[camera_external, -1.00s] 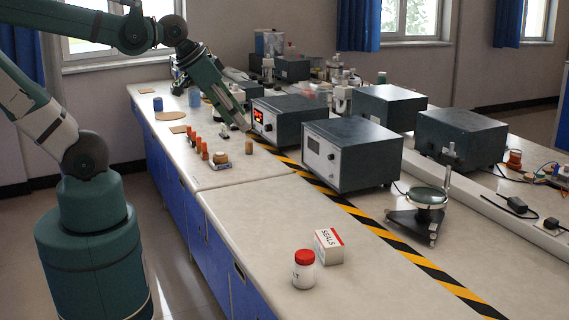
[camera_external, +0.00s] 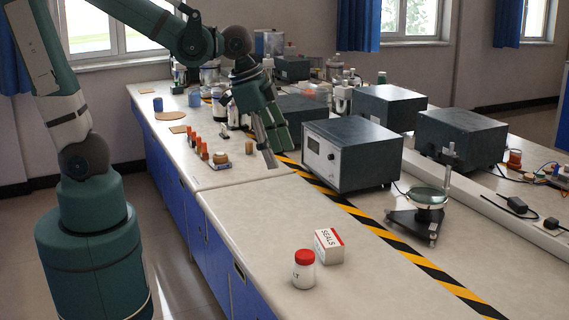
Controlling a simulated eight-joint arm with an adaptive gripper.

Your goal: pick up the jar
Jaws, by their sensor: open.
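The jar (camera_external: 303,273) is a small white jar with a red lid and dark lettering. It stands upright near the front edge of the bench, just left of and in front of a white box. My gripper (camera_external: 275,158) is open and empty. It points down above the bench, farther back than the jar, left of the grey instrument with a display. The jar is fully in view and nothing touches it from my gripper.
A white box marked SEALS (camera_external: 329,246) stands close beside the jar. A grey instrument (camera_external: 351,155) and a round-topped stand (camera_external: 428,205) are behind. Several orange-topped items (camera_external: 198,144) stand at the left. The bench top (camera_external: 245,215) left of the jar is clear.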

